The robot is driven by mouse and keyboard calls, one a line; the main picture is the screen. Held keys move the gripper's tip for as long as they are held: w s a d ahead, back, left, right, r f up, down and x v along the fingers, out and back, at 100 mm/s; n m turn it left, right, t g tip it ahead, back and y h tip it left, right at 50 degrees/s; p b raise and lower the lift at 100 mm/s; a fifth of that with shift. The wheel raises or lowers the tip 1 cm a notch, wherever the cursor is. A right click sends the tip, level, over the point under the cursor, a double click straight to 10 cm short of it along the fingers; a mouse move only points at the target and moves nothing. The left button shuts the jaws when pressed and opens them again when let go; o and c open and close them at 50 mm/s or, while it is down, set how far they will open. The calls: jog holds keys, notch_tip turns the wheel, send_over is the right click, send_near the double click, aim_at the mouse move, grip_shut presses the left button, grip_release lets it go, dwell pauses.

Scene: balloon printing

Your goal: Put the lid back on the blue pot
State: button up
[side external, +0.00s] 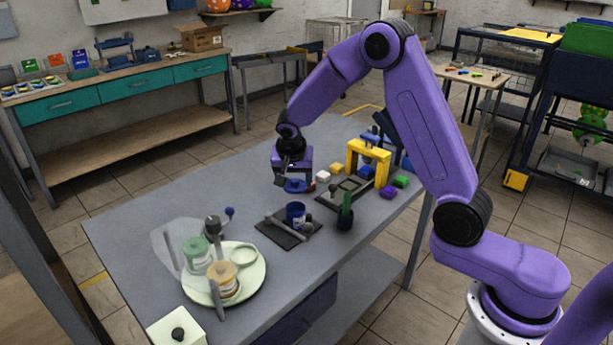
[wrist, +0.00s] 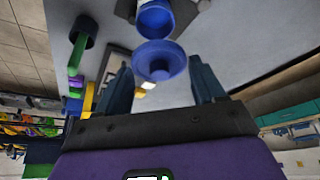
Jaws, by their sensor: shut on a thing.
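The blue pot (side external: 295,215) stands upright with its top open on a dark grey plate (side external: 271,230) in the middle of the table. It also shows at the top of the wrist view (wrist: 155,20). The round blue lid (side external: 297,187) is behind the pot in the side view, below my gripper (side external: 286,181). In the wrist view the lid (wrist: 160,62) is between my two fingers (wrist: 162,80), with its round knob towards the camera. My gripper is shut on the lid. The exact finger contact is hard to see.
A yellow arch (side external: 368,154), coloured blocks and a dark tray (side external: 346,193) stand right of the lid. A dark cup with a green stick (side external: 345,215) is right of the pot. A pale round plate (side external: 250,287) with jars is at front left. The table's back left is clear.

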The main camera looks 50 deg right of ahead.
jog(key=shift+f, duration=3.05)
jog(key=shift+f, duration=0.15)
jog(key=o, duration=1.1)
jog(key=shift+c, duration=0.2)
jog(key=shift+o, duration=0.2)
jog(key=shift+r, duration=3.5)
grip_shut()
